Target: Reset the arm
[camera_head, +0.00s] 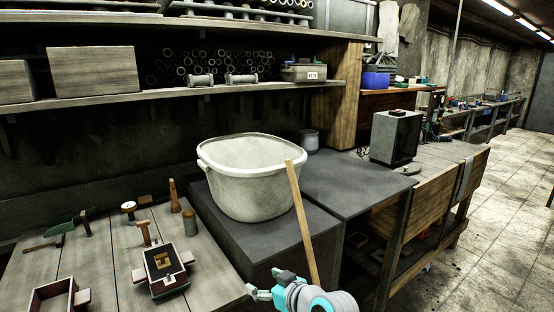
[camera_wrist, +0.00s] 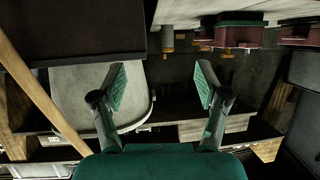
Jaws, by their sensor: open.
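My gripper (camera_head: 263,281) is at the bottom middle of the head view, in front of the dark block that bears the white tub. In the wrist view my gripper (camera_wrist: 161,85) has its two green-padded fingers spread wide, with nothing between them. My arm's wrist, white and teal, shows at the bottom edge; most of the arm is out of view.
The white tub (camera_head: 250,180) stands on a dark block. A wooden handle (camera_head: 300,220) slants up before it, close to my wrist. Mould boxes (camera_head: 165,268) and hand tools lie on the bench (camera_head: 112,245) at left. Tiled floor (camera_head: 500,225) is open at right.

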